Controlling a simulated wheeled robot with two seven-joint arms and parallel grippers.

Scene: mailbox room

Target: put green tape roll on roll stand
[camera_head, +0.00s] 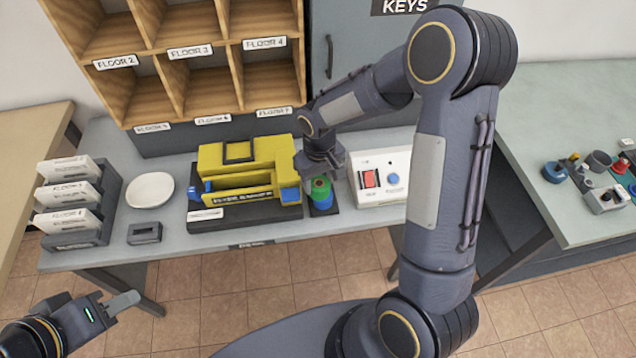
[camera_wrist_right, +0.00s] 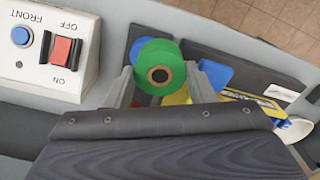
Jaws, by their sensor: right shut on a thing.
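The green tape roll (camera_head: 320,187) is at the right end of the yellow machine on the table. It also shows in the right wrist view (camera_wrist_right: 160,70), between the fingers of my right gripper (camera_wrist_right: 158,82). That gripper (camera_head: 320,172) is shut on the green roll from above. A blue roll (camera_head: 322,204) sits directly below the green one, on a small dark base (camera_head: 334,209) that looks like the roll stand; any post is hidden. I cannot tell whether the green roll touches the blue one. My left gripper (camera_head: 122,303) is empty at the lower left, away from the table; its jaw gap is unclear.
The yellow machine (camera_head: 240,165) is left of the rolls, and a white switch box (camera_head: 383,180) is close on their right. A white plate (camera_head: 150,190), a small grey block (camera_head: 144,233) and a card rack (camera_head: 105,225) stand further left. Wooden pigeonholes (camera_head: 180,45) rise behind.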

